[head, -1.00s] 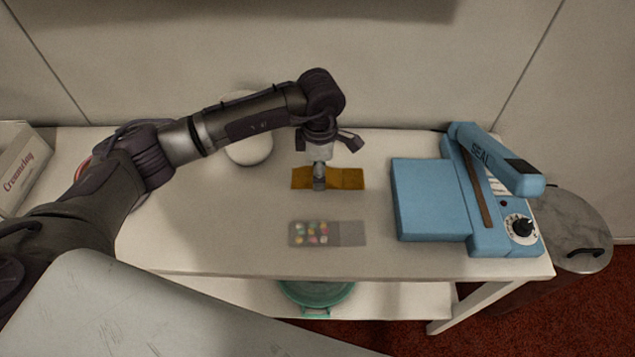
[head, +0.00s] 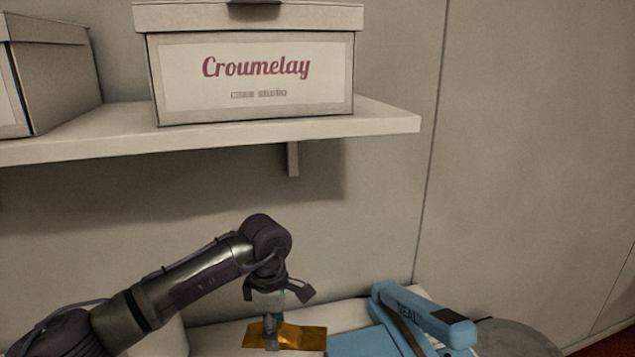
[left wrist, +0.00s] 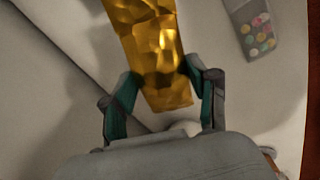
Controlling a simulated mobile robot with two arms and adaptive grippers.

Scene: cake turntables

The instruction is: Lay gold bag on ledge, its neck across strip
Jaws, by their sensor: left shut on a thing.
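The gold bag (head: 300,337) is a shiny, flat, crinkled packet at the bottom of the head view. My left gripper (head: 271,335) points down and is shut on it near its left part. In the left wrist view the bag (left wrist: 152,40) runs between the two fingers. The blue sealer (head: 425,317) stands to the right with its SEAL arm raised. Its flat blue ledge (head: 362,343) is just right of the bag in the picture, cut off by the lower edge. The dark strip (head: 409,336) shows partly beside the arm. The bag's height above the table is hard to tell.
A wall shelf (head: 385,117) with a Croumelay box (head: 250,75) is above my arm. A second box (head: 55,75) is at its left. A small tray of coloured pieces (left wrist: 255,30) lies on the table. A grey round top (head: 515,338) is right of the sealer.

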